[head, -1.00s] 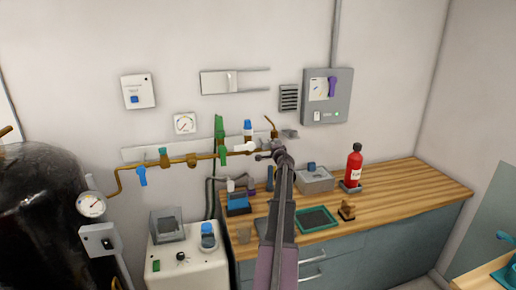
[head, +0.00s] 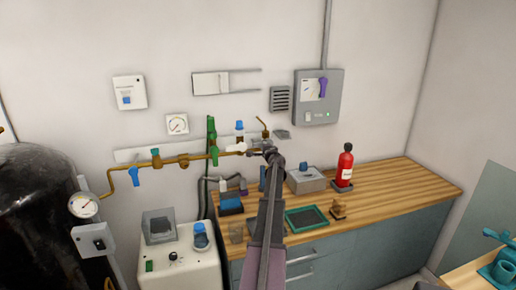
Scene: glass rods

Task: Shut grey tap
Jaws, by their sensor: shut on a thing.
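A brass pipe (head: 205,158) runs along the wall, with several taps on it. The grey tap (head: 236,147) appears as a pale, almost white handle near the pipe's right end, just right of a tall green tap (head: 212,140). My gripper (head: 252,151) is at this pale handle, its fingers closed on its right side. My gripper and arm hide the right part of the tap and the pipe behind them. The fingertips are small in the view, and the exact angle of the handle cannot be made out.
A blue-handled tap (head: 135,176) hangs on the pipe at the left, and a blue-capped tap (head: 239,130) stands just above the pale handle.

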